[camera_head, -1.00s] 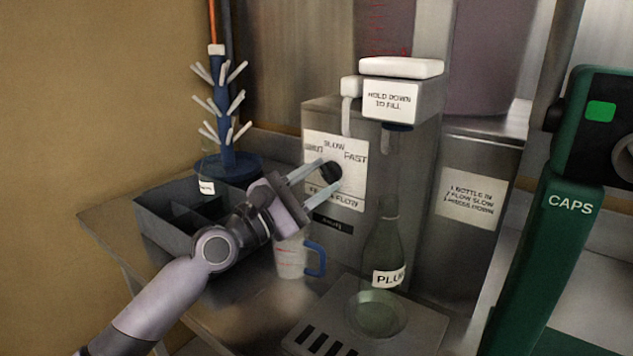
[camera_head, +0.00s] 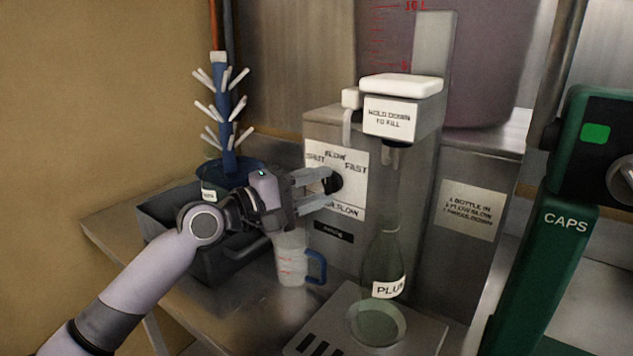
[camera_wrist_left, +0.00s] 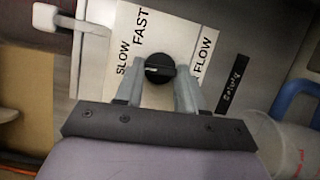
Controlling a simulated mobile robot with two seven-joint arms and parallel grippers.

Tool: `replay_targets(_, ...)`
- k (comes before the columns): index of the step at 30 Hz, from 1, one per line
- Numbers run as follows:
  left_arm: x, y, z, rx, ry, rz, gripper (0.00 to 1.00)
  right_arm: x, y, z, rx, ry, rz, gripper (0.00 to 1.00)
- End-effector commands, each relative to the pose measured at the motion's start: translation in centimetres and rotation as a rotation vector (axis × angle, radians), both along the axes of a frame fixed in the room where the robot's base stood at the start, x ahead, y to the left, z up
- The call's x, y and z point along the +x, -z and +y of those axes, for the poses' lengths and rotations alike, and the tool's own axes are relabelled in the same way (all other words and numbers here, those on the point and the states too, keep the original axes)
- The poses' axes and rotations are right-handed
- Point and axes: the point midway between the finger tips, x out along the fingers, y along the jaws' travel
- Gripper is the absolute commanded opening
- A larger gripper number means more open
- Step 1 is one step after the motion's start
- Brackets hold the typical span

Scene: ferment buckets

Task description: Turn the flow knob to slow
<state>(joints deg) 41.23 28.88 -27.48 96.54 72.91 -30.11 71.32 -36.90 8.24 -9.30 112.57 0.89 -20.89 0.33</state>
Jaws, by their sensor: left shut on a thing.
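The black flow knob (camera_head: 334,182) sits on the white dial label (camera_head: 350,205) of the grey filler. My left gripper (camera_head: 324,187) is shut on the knob, one finger on each side. In the left wrist view the knob (camera_wrist_left: 160,69) shows between the fingertips. Its pale mark points left there, roughly toward the word SLOW. My right gripper is not in view.
A bottle labelled PLUM (camera_head: 383,262) stands under the filler spout. A measuring jug (camera_head: 292,262) with a blue handle is below my gripper. A dark crate (camera_head: 165,215) and bottle tree (camera_head: 228,120) stand left. A green CAPS machine (camera_head: 545,240) stands right.

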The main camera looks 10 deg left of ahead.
Motion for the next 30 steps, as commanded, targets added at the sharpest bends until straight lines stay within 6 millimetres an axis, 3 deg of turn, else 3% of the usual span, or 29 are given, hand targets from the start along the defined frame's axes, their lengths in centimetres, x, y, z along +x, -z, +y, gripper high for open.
replay_targets(21,0.04,0.01,0.05,0.084,-0.002,-0.033,0.08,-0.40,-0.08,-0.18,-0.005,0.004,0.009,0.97)
replay_targets(22,0.03,0.01,0.06,0.084,-0.002,-0.033,0.42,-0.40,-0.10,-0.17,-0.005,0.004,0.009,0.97)
replay_targets(24,0.03,0.00,0.04,0.083,-0.002,-0.033,0.64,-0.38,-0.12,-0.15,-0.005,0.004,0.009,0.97)
replay_targets(30,0.02,-0.04,0.03,0.083,-0.001,-0.033,0.64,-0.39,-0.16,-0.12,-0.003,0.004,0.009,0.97)
